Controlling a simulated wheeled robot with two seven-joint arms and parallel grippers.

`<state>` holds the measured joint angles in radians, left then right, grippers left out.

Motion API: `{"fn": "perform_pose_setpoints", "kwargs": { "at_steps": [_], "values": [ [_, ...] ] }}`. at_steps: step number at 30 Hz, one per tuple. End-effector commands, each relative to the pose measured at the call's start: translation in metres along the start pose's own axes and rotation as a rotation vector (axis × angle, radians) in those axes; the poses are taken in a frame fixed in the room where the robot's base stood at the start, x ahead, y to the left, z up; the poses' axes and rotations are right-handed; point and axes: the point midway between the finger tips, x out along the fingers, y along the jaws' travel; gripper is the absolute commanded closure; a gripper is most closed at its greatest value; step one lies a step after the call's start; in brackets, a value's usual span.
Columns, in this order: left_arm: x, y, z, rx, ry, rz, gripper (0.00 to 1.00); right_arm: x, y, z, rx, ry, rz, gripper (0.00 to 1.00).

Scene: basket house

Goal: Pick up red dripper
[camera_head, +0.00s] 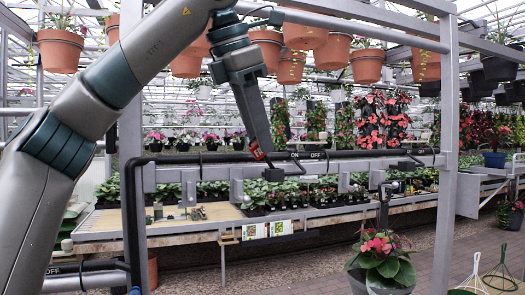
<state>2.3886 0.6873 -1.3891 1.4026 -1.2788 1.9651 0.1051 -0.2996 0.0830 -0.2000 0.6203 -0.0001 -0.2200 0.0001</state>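A small red piece (257,151), which looks to be the red dripper, is at the dark pipe (350,155) left of the ON and OFF labels. My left arm comes in from the left, and its gripper (262,146) points down with its fingertips at the red piece. The fingers show edge-on as one dark shape and cover part of it. I cannot tell whether they are apart, touch it or are closed on it. My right gripper is not in view.
A grey metal frame (447,150) carries the pipe and stands before a planting bench (180,230). Terracotta pots (367,65) hang above. The brick floor right of centre is mostly clear.

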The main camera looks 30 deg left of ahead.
Motion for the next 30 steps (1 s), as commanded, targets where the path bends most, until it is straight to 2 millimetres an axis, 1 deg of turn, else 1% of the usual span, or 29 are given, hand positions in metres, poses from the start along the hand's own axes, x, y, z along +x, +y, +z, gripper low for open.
{"fn": "perform_pose_setpoints", "kwargs": {
  "at_steps": [1,6,9,12,26,27,29,30],
  "values": [
    [0.004,0.001,-0.001,0.000,0.003,-0.001,0.67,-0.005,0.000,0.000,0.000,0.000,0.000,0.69],
    [0.022,0.002,-0.002,0.000,0.004,-0.001,0.67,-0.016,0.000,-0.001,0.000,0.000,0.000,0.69],
    [0.034,0.001,-0.001,0.000,0.003,0.000,0.67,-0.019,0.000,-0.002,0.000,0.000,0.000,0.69],
    [0.041,0.001,-0.002,0.000,0.001,0.000,0.67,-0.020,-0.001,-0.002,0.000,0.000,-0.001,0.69],
    [0.043,0.001,-0.002,0.000,0.000,0.000,0.67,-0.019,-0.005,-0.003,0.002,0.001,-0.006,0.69],
    [0.043,0.001,-0.002,0.000,0.000,0.000,0.70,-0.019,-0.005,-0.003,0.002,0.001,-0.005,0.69],
    [0.043,0.001,-0.002,0.000,0.000,0.000,0.84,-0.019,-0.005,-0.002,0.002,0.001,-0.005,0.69],
    [0.043,0.001,-0.002,0.000,0.000,0.000,0.94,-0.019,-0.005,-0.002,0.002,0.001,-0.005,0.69]
  ]
}}
